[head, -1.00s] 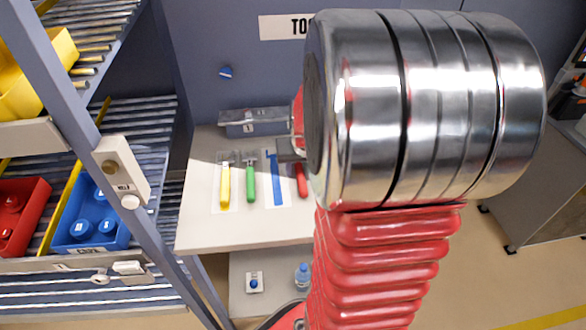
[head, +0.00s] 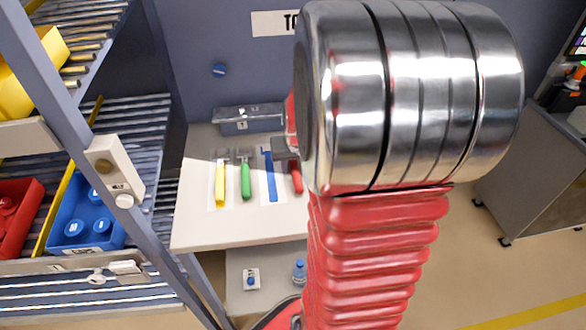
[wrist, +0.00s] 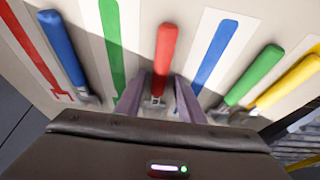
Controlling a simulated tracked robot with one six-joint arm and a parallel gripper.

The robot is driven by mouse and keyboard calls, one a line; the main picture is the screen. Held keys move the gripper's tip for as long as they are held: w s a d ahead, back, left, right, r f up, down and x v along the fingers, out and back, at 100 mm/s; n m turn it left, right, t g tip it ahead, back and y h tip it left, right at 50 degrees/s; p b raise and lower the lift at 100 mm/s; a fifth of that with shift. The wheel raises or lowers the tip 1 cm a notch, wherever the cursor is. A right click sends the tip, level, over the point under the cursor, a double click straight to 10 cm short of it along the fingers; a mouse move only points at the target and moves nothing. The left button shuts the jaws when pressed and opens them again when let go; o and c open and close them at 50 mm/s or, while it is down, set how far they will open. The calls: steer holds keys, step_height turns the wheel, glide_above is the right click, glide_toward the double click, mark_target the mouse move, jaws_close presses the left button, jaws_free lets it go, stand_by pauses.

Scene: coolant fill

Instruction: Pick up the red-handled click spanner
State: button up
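The red-handled spanner (head: 296,178) lies on the pale tabletop, right of a flat blue outline. In the wrist view its red handle (wrist: 165,58) points away from me, and its metal end lies between my two fingers. My gripper (wrist: 160,98) is open, with one finger on each side of the spanner's metal end; I cannot tell whether either touches it. In the head view my gripper (head: 287,148) is a dark shape over the spanner's far end, and my arm hides the table to the right.
A green-handled tool (head: 245,180) and a yellow-handled tool (head: 220,185) lie to the left. A blue-handled tool (wrist: 62,48) shows on the other side in the wrist view. A grey case (head: 248,118) stands at the table's back. A rack with bins (head: 88,215) stands left.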

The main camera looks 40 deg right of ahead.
mark_target(295, 169)
jaws_close()
steer(key=shift+r, duration=0.1)
stand_by(0.4)
step_height(295, 169, up, 10)
stand_by(0.5)
steer(key=shift+s, duration=0.1)
stand_by(0.5)
